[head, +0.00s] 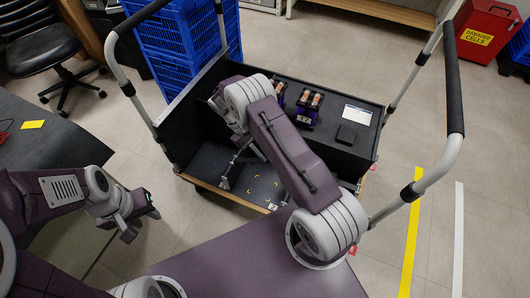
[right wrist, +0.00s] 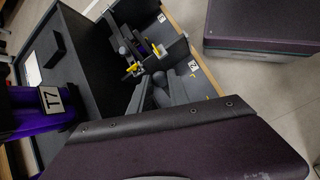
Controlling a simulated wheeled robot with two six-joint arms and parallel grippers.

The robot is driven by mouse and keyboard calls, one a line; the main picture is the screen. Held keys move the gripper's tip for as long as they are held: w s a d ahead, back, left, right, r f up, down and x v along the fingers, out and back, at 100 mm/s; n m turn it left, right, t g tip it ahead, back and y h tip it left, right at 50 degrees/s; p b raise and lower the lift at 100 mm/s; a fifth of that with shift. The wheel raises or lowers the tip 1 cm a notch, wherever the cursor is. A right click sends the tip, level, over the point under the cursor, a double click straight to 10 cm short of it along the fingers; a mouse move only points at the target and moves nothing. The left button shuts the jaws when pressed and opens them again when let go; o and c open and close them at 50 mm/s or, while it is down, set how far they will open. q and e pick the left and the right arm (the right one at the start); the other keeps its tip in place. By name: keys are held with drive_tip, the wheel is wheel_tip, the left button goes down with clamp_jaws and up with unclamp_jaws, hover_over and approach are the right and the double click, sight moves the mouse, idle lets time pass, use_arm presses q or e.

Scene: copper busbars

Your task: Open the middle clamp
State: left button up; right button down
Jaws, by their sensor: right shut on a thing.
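A dark grey toggle clamp (right wrist: 130,55) with small yellow parts stands inside the black cart box (right wrist: 82,68). My right gripper (right wrist: 149,90) is inside the box among the dark clamp parts and is shut on one of them. The fingers and the clamp are alike in colour, so I cannot tell exactly which part is held or which clamp in the row it is. In the head view my right arm covers most of the clamp area, and only a dark clamp part (head: 227,178) shows beside it. My left gripper (head: 142,225) is open and empty, outside the cart on the left.
A purple T7 module (head: 306,118) with copper-coloured parts stands in the back of the box; it also shows in the right wrist view (right wrist: 38,112). Blue crates (head: 185,45) stand behind the cart. Tall cart handles rise at both sides. Yellow corner marks lie on the box floor.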

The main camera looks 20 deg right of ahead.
drive_tip(key=c, duration=1.2)
unclamp_jaws()
drive_tip(key=shift+c, duration=0.2)
drive_tip(key=p+v, duration=0.2)
drive_tip(key=v, duration=0.7)
